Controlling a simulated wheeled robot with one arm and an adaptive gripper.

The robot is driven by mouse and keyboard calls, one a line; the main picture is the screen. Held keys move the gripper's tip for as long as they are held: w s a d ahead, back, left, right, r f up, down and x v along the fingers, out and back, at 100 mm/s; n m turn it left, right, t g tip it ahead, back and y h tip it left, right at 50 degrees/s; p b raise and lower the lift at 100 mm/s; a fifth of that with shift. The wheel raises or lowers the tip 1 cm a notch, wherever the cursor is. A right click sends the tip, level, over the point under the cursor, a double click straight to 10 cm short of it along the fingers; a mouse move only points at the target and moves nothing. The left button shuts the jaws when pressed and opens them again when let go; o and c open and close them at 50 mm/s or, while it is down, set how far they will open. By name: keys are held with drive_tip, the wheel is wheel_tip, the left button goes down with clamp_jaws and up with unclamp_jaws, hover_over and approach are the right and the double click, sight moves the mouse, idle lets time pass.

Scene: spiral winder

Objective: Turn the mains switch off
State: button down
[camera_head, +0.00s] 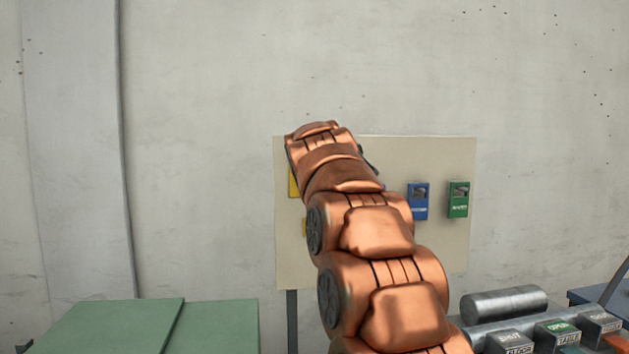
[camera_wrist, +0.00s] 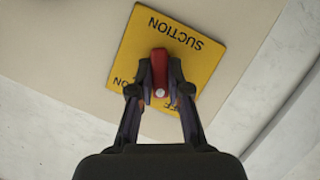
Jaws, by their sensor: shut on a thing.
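In the wrist view a yellow plate (camera_wrist: 205,62) carries the word SUCTION, upside down. Parts of ON and what looks like OFF show near my fingers. A red switch handle (camera_wrist: 159,66) stands out from the middle of the plate. My gripper (camera_wrist: 160,85) is shut on this red handle, one finger on each side. No label reading mains shows in either view. In the head view the yellow plate (camera_head: 293,183) is mostly hidden behind my arm, as are the handle and my fingers.
The pale panel (camera_head: 435,155) stands before a concrete wall. A blue box (camera_head: 419,202) and a green box (camera_head: 458,199) are on its right side. Another yellow piece (camera_head: 304,227) shows lower left. A green surface (camera_head: 150,325) and a labelled button console (camera_head: 555,333) are in front.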

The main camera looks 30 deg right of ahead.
drive_tip(key=shift+f+n+h, duration=0.1)
drive_tip(key=shift+n+h, duration=0.7)
drive_tip(key=shift+n, duration=0.4)
drive_tip(key=shift+w, duration=0.1)
drive_tip(key=shift+a, duration=0.1)
drive_tip(key=c, duration=1.1)
unclamp_jaws()
drive_tip(key=v, duration=1.2)
